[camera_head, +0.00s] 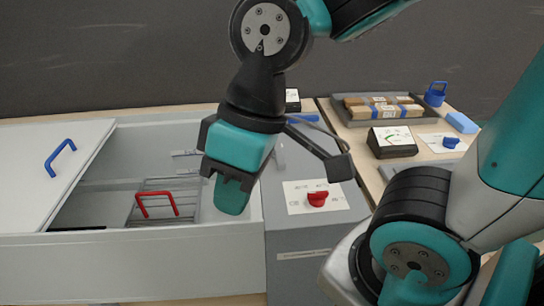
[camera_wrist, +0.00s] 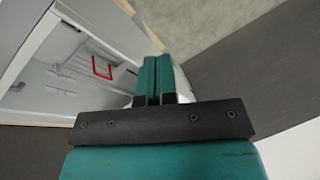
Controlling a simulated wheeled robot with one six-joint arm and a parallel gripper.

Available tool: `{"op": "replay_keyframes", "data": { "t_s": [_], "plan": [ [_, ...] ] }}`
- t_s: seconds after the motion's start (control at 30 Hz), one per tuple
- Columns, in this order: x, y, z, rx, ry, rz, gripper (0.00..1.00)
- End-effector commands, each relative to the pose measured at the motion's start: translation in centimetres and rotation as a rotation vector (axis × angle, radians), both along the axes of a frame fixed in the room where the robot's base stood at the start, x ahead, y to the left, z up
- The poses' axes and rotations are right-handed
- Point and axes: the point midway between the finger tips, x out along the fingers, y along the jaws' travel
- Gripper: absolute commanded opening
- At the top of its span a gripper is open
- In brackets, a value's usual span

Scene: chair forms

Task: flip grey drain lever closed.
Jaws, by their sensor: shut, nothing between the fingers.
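My gripper (camera_head: 231,198) hangs over the right end of a grey open basin in the head view, fingers pointing down. In the wrist view its teal fingers (camera_wrist: 157,62) are together with nothing between them. I cannot pick out the grey drain lever for certain in either view. The open basin (camera_head: 150,250) has a red handle (camera_head: 157,205) inside, which also shows in the wrist view (camera_wrist: 102,67). Thin grey bars lie along the basin's inner right side, left of my gripper. My arm and gripper hide part of the basin's right side.
A white lid with a blue handle (camera_head: 60,158) covers the basin's left part. A red knob (camera_head: 317,199) sits on a white plate on the grey cabinet at right. Beyond stand a tray of boxes (camera_head: 345,115), a black gauge box (camera_head: 392,143) and a blue knob (camera_head: 451,142).

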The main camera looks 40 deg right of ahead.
Motion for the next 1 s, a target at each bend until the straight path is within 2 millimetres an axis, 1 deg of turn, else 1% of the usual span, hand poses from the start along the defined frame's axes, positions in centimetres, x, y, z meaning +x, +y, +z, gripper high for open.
{"op": "replay_keyframes", "data": {
  "t_s": [0.1,0.17,0.27,0.37,0.4,0.47,0.5,0.6,0.7,0.83,1.0],
  "plan": [
    [0.0,0.0,0.0,-0.001,0.0,-0.002,0.0],
    [0.5,-0.2,-0.2,-0.012,0.004,-0.02,0.0],
    [3.0,-1.2,-1.4,-0.074,0.02,-0.121,0.0],
    [7.5,-3.0,-3.6,-0.196,0.038,-0.318,0.0],
    [9.6,-4.0,-4.8,-0.258,0.04,-0.419,0.0],
    [12.7,-5.6,-6.5,-0.355,0.031,-0.578,0.0],
    [14.6,-6.7,-7.5,-0.42,0.019,-0.683,0.0],
    [18.5,-9.1,-9.8,-0.568,-0.035,-0.927,0.0],
    [21.0,-11.1,-11.4,-0.685,-0.107,-1.126,0.0],
    [22.8,-12.5,-12.5,-0.777,-0.191,-1.293,0.0],
    [23.4,-13.2,-12.7,-0.816,-0.237,-1.368,0.0]
  ]
}}
